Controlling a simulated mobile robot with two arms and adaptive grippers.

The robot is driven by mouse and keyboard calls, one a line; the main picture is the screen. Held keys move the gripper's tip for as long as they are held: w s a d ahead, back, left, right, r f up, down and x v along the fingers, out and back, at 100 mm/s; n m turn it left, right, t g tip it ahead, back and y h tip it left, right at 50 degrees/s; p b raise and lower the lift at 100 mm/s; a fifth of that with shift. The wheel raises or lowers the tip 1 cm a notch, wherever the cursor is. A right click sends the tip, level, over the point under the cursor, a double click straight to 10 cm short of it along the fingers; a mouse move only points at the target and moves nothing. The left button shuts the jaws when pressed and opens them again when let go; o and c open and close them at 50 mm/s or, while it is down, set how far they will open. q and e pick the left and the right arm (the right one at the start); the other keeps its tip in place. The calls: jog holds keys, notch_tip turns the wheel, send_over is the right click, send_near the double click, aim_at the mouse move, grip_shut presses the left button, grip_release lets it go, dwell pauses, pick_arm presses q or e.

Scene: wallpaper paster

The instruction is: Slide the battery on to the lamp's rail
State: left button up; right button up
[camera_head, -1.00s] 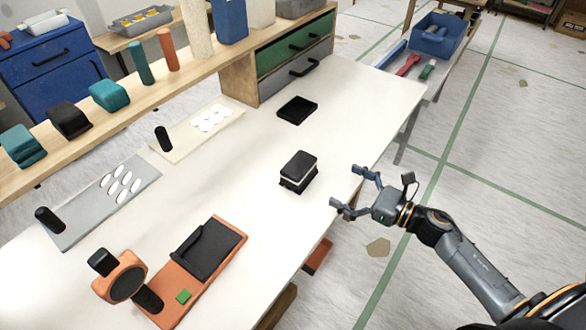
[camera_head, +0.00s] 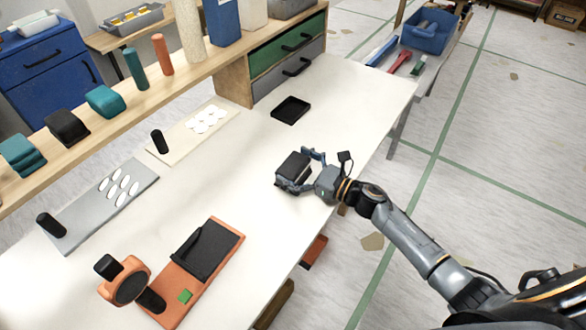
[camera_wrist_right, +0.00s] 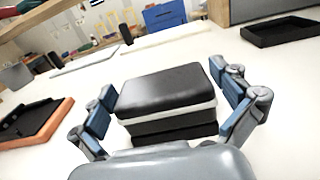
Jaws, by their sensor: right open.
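The battery (camera_head: 293,167) is a black block with a pale band, resting on the white table; it also shows in the right wrist view (camera_wrist_right: 165,88). My right gripper (camera_head: 300,172) is open around it, one finger on each side; in the wrist view small gaps show beside the block. The lamp base edge shows at left in the wrist view (camera_wrist_right: 45,125). My left gripper is out of view.
An empty black tray (camera_head: 291,109) lies behind the battery. A grey board (camera_head: 85,215) and a cream board (camera_head: 180,142), each with white discs and a black peg, lie at left. A wooden shelf with drawers (camera_head: 285,60) borders the back. The table between battery and lamp is clear.

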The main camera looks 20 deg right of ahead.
jog(key=shift+r, duration=0.1)
jog(key=c, duration=1.3)
